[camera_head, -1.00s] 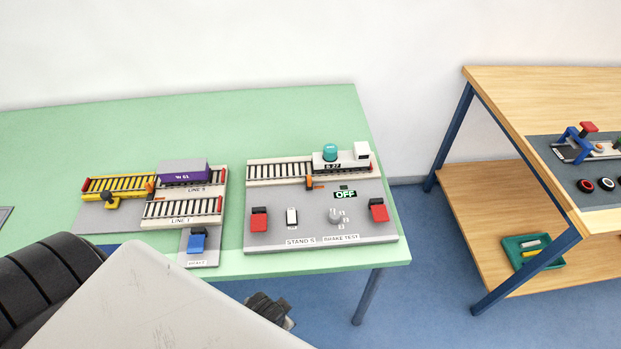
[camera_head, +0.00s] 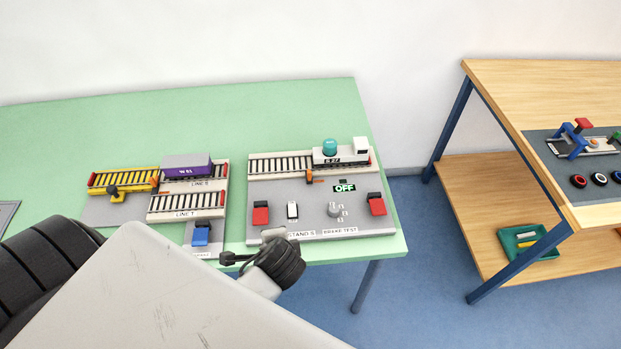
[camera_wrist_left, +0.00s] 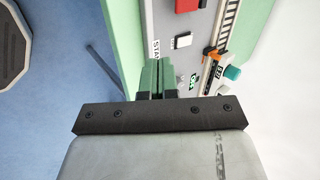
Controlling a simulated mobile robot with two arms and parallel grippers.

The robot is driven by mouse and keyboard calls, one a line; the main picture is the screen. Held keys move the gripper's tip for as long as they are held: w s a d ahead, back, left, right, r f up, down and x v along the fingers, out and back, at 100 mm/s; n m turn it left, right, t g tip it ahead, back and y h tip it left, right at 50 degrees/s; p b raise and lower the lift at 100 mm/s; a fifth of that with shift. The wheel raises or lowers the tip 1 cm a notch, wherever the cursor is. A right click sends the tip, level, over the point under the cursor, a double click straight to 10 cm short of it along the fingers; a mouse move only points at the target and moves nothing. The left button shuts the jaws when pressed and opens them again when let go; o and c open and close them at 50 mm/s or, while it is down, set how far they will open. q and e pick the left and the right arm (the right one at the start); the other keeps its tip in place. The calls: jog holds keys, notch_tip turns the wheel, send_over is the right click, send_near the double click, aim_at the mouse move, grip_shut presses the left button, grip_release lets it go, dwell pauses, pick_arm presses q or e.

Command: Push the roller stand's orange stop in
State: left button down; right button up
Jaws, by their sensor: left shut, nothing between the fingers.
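The roller stand (camera_head: 262,222) is a grey board on the green table with a roller track along its back. Its orange stop (camera_head: 309,177) sits at the track's front edge, left of the white locomotive with a teal dome (camera_head: 340,154). The stop also shows in the left wrist view (camera_wrist_left: 210,52). My left gripper (camera_head: 270,236) is at the stand's front edge, well short of the stop. Its closed, empty fingers show in the left wrist view (camera_wrist_left: 157,72), beside the stand's front label. My right gripper is out of view.
The stand's board carries red switches (camera_head: 260,214), a white switch (camera_head: 292,210), a grey knob (camera_head: 334,210) and an OFF display (camera_head: 345,188). Left of it is a track set with a purple wagon (camera_head: 186,167). A wooden table (camera_head: 500,85) stands to the right.

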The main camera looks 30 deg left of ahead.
pick_arm(q)
jog(key=w+d+f+m+t+y, duration=0.1)
jog(key=w+m+t, duration=0.1)
jog(key=w+m, duration=0.2)
jog(key=w+d+f+m+t, duration=0.1)
jog(key=w+m+t, duration=0.1)
jog(key=w+m, duration=0.3)
jog(key=w+f+m+t+y, duration=0.1)
jog(key=w+m, duration=0.3)
jog(key=m, duration=0.5)
jog(key=shift+w+d+f+m+t+y, duration=0.3)
jog(key=shift+w+d+f+m+t, duration=0.15)
jog(key=shift+t, duration=0.25)
jog(key=shift+m, duration=0.25)
jog(key=shift+f, duration=0.1)
